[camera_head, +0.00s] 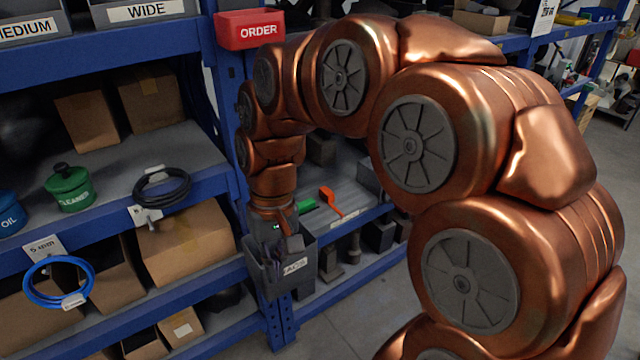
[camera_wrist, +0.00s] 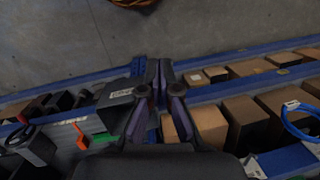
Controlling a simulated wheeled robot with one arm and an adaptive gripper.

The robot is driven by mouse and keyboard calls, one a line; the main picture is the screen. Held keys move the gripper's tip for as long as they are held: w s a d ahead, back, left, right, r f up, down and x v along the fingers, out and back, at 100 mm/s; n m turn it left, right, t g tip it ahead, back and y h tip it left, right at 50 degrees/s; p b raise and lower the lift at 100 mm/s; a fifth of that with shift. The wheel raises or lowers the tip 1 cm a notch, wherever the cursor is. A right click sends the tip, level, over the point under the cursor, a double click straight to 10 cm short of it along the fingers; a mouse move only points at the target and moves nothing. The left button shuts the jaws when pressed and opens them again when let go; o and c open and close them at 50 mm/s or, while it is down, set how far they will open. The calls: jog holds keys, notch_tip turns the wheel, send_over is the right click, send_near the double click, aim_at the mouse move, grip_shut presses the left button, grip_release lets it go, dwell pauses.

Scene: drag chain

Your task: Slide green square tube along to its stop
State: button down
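A short green piece, likely the green square tube (camera_head: 306,205), lies on the middle shelf just behind my arm's end. Part of it is hidden by my arm in the head view. It also shows in the wrist view as a small green strip (camera_wrist: 103,138) at left, partly covered by my gripper. No stop can be made out.
An orange handle-like part (camera_head: 331,201) lies right of the green piece. The grey labelled bin (camera_head: 298,268) hangs on the blue post beside my gripper. Left shelves hold a black cable coil (camera_head: 162,188), a blue coil (camera_head: 58,281), cardboard boxes and a green can (camera_head: 69,187). The floor is clear.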

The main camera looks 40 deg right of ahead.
jog(key=s+f+n+h, duration=0.1)
jog(key=s+f, duration=0.3)
jog(key=s, duration=1)
jog(key=shift+s+a+f+n+h, duration=0.15)
jog(key=shift+s+a+n+h, duration=0.15)
jog(key=shift+a+n+h, duration=0.1)
